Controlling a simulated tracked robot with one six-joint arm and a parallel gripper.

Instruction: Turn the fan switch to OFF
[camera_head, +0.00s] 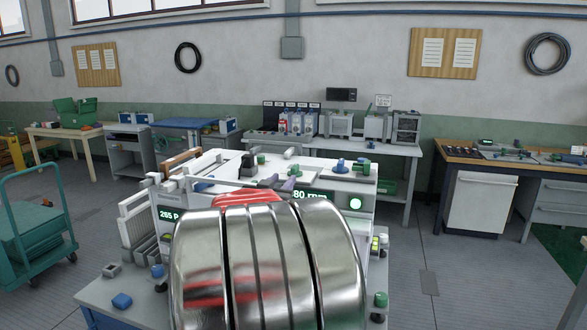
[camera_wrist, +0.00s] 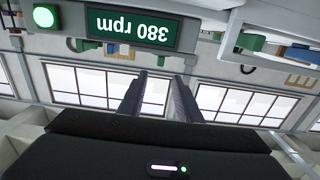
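The white damper box (camera_head: 325,172) stands in the middle of the head view. Its front has a green display reading "80 rpm" (camera_head: 313,195), partly covered, and a lit green lamp (camera_head: 356,203). The wrist view shows the display upside down as "380 rpm" (camera_wrist: 133,28), with the lamp (camera_wrist: 45,16) beside it. My gripper (camera_head: 279,183) is over the box near the display. In the wrist view its two dark fingers (camera_wrist: 159,85) are apart, with nothing between them. I cannot tell which control is the fan switch.
A black knob (camera_head: 248,165) and a blue knob (camera_head: 342,165) are on the box top. A second display reads "265 P" (camera_head: 169,214). My shiny arm covers much of the box front. A workbench (camera_head: 400,149) stands behind, and a green cart (camera_head: 35,225) is at left.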

